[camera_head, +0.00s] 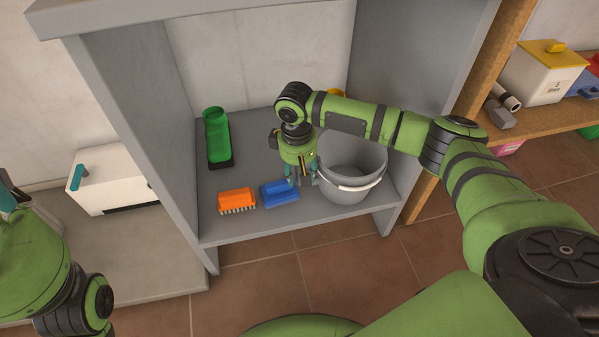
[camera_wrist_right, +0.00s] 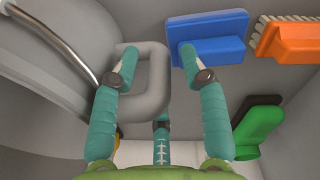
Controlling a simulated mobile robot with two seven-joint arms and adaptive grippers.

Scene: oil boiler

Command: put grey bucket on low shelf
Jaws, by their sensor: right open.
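The grey bucket (camera_head: 345,192) stands upright on the low shelf (camera_head: 250,225), at its right side. A light wire handle crosses the front of the bucket. My right gripper (camera_head: 302,180) points down at the bucket's left side. In the right wrist view my right gripper (camera_wrist_right: 158,62) is open, with its fingers apart around a grey loop (camera_wrist_right: 152,85) on the bucket's side (camera_wrist_right: 40,75). I cannot tell whether a finger touches the loop. My right arm hides part of the bucket's rim. Only a piece of my left gripper (camera_head: 6,195) shows at the left edge.
A blue brush (camera_head: 279,193) lies close to the gripper, left of the bucket. An orange brush (camera_head: 237,200) and a green scoop-like thing (camera_head: 217,138) lie farther left on the shelf. Grey side panels bound the shelf. A wooden rack (camera_head: 535,122) stands at the right.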

